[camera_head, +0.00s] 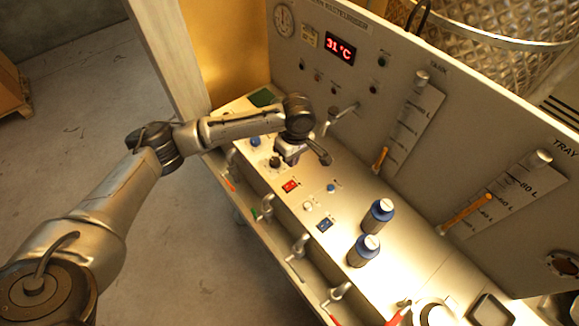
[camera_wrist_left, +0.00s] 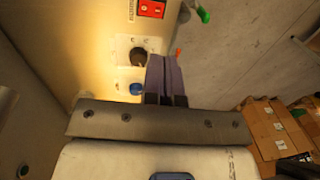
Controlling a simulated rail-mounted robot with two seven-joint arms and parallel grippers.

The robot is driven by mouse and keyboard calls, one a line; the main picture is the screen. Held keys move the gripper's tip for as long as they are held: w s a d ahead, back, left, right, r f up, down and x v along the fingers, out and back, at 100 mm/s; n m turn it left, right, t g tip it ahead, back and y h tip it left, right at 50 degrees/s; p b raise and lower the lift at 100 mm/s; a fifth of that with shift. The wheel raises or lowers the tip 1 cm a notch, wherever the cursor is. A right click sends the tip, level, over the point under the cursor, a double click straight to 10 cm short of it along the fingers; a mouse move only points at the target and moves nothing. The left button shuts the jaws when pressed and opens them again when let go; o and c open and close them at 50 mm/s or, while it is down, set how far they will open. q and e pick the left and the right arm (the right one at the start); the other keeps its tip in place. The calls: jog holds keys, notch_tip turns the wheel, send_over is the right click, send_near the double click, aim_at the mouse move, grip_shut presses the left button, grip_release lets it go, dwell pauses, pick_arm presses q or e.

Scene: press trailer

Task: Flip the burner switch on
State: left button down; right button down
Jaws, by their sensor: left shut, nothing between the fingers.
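A red rocker switch (camera_head: 290,186) sits on the lit control panel. It also shows at the top of the left wrist view (camera_wrist_left: 152,9), with a small label beside it that I cannot read for sure. A blue rocker switch (camera_head: 325,224) sits further along the panel. I cannot tell from the labels which one is the burner switch. My left gripper (camera_head: 282,160) is shut and empty, low over the panel beside a dark round knob (camera_wrist_left: 138,54), short of the red switch. Whether its fingers (camera_wrist_left: 166,62) touch the knob is unclear. My right gripper is not in view.
A blue button (camera_head: 255,141) is near the gripper. Metal valve levers (camera_head: 298,246) line the front edge. An upright board with a 31 °C display (camera_head: 340,48) rises behind. Cardboard boxes (camera_wrist_left: 275,130) stand on the floor.

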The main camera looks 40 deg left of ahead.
aim_at(286, 188)
pick_arm(q)
jog(key=f, duration=0.4)
jog(key=s+f, duration=0.1)
jog(key=f, duration=0.7)
jog(key=shift+s+a+f, duration=0.15)
jog(key=shift+s+f, duration=0.15)
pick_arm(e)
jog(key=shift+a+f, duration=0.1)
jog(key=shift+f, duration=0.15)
